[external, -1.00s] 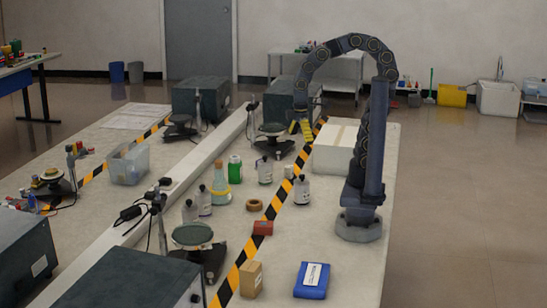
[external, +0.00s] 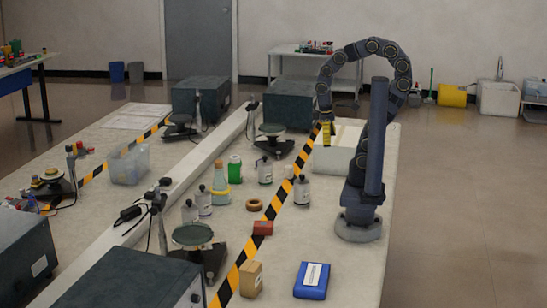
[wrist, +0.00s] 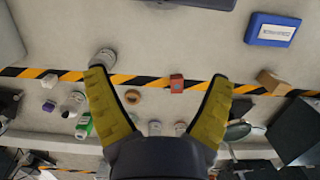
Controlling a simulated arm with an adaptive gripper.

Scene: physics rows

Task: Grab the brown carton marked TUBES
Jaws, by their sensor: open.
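The brown carton (external: 251,279) stands on the front of the table, on or beside the striped tape, in the external view. Its marking is too small to read. It also shows in the wrist view (wrist: 272,82), to the right of the fingers. My gripper (external: 327,135) is far behind the carton, above the white box in the external view. Its yellow fingers are spread in the wrist view (wrist: 159,80), with nothing held between them.
A blue box (external: 312,280) lies right of the carton, and a red block (external: 262,228) behind it. The white box (external: 340,145) is beside my arm.

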